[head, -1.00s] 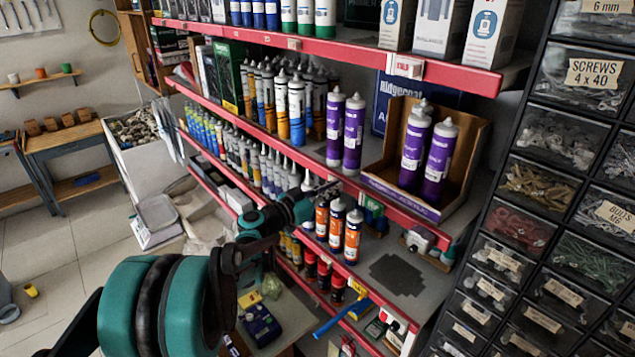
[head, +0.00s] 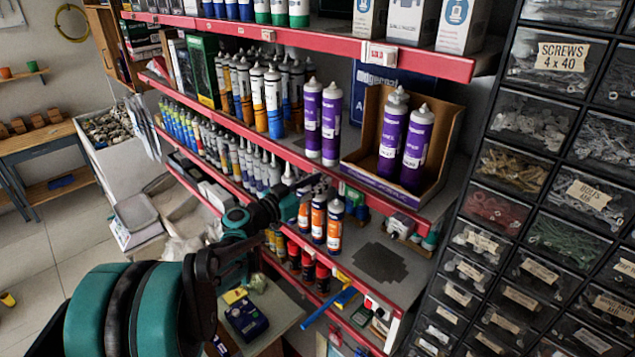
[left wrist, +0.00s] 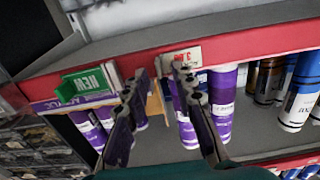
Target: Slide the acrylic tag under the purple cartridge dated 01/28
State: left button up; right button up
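Two purple cartridges (head: 322,122) stand upright on the middle shelf. My left gripper (head: 322,181) is at the red front rail below the first pair. In the left wrist view, where the scene is upside down, the left gripper (left wrist: 168,72) has its fingers apart, tips close together. A small clear tag with a red-printed card (left wrist: 187,57) sits on the rail at the fingertips; contact cannot be told. My right gripper is out of view.
A green "NEW" sign (left wrist: 86,83) hangs on the rail close to the tag. Another tag (head: 381,54) is on the upper rail. Orange-banded cartridges (head: 318,222) stand on the shelf below. Parts drawers (head: 555,180) rise at the right.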

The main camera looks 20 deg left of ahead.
pick_arm(q)
jog(key=v, duration=1.2)
